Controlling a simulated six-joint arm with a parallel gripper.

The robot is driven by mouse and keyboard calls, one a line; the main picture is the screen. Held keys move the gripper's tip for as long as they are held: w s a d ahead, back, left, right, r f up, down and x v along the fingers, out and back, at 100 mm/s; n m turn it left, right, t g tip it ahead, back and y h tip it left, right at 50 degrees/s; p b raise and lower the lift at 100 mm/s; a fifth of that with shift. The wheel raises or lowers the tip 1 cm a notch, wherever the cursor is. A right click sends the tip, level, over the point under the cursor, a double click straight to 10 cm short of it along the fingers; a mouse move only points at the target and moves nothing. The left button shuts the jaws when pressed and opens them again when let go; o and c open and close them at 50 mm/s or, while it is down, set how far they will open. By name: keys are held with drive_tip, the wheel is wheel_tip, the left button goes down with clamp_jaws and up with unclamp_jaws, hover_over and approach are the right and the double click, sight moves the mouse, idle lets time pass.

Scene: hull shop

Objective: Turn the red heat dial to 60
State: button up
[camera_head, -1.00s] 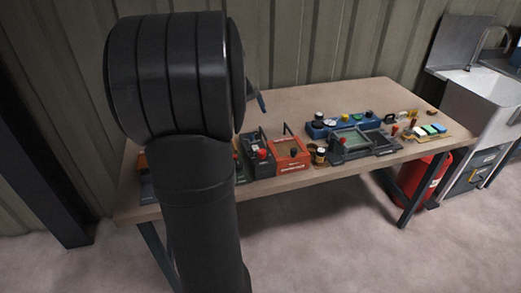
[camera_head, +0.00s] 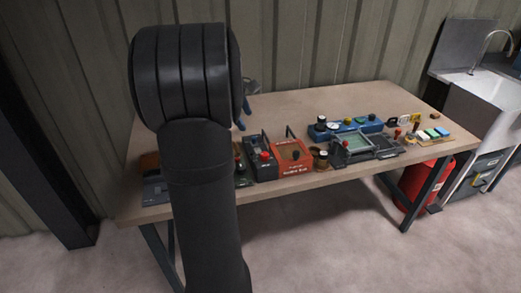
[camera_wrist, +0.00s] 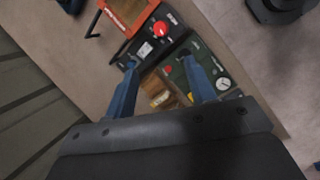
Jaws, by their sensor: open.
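A red dial (camera_wrist: 162,28) sits on a dark box (camera_wrist: 133,48) beside a small white gauge (camera_wrist: 145,49) in the wrist view. Its scale markings are too small to read. In the head view the red dial (camera_head: 265,156) stands on top of the dark box (camera_head: 261,169) near the table's front edge. My gripper (camera_wrist: 160,62) is open, its two blue fingers apart with nothing between them. The red dial lies beyond the fingertips, at the top of the wrist view. In the head view my gripper (camera_head: 246,104) is mostly hidden behind my arm.
An orange-red box (camera_head: 293,158) stands right of the dark box. A green box (camera_wrist: 205,70) with a dark knob and a round dial adjoins it. A blue box (camera_head: 345,126) with several knobs stands farther right. The back of the table (camera_head: 300,103) is clear.

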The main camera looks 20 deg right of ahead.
drive_tip(key=w+n, duration=0.1)
drive_tip(key=n, duration=0.5)
approach(264, 154)
drive_tip(key=shift+g, duration=0.4)
drive_tip(key=x, duration=0.9)
drive_tip(key=shift+w+f, duration=0.1)
drive_tip(key=shift+w, duration=0.3)
drive_tip(key=shift+c, duration=0.4)
drive_tip(key=c, duration=0.9)
